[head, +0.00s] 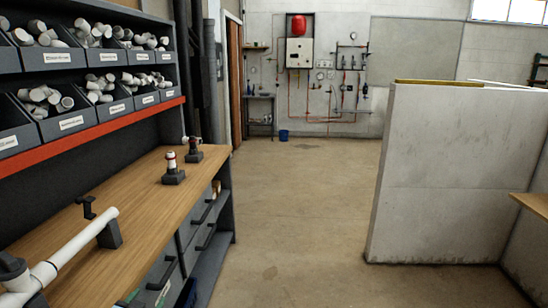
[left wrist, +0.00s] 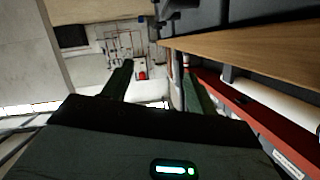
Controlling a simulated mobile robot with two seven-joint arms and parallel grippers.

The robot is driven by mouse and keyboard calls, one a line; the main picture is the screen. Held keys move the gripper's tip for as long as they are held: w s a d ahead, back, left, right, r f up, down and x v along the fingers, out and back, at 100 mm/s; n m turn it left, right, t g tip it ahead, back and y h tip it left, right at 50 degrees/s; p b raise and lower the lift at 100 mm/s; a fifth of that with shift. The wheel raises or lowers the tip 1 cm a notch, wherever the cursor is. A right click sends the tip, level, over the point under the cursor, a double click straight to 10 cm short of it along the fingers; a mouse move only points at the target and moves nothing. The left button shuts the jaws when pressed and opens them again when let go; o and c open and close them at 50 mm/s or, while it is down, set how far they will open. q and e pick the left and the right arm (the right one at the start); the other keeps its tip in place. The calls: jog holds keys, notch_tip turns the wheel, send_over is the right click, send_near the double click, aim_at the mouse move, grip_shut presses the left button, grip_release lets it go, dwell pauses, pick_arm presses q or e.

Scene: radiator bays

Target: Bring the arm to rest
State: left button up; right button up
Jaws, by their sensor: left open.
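My left gripper (left wrist: 157,68) shows in the left wrist view, with its two dark green fingers spread apart. Nothing sits between the fingers; the far wall and floor show through the gap. The wrist picture is turned over, with the red tank low in it. I cannot make out either gripper in the head view. My right gripper is in neither view.
A wooden workbench (head: 140,205) runs along the left, bearing a white pipe (head: 75,240) on grey supports and two small fittings (head: 173,170). Bins of white fittings stand above. A pale partition (head: 450,175) stands right. The floor (head: 300,220) between is clear.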

pick_arm(q)
jog(key=s+d+f+g+h, duration=0.1)
jog(key=s+d+f, duration=0.3)
jog(key=s+f, duration=0.35)
jog(key=s+d+f+g+h, duration=0.1)
jog(key=s+d+f+g, duration=0.15)
jog(key=s+f, duration=0.5)
jog(key=s+d+f+g+b, duration=0.1)
jog(key=s+d, duration=0.2)
jog(key=s, duration=0.9)
jog(key=s+d+f+n+g, duration=0.1)
jog(key=s+d, duration=0.3)
jog(key=s, duration=0.8)
jog(key=shift+s+d+f+h+b, duration=0.15)
jog(key=shift+s+f+h+b, duration=0.2)
jog(key=shift+f, duration=0.4)
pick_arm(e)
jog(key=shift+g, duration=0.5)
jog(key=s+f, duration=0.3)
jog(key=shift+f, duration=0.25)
pick_arm(q)
jog(key=shift+n+g, duration=0.25)
jog(key=shift+n, duration=0.05)
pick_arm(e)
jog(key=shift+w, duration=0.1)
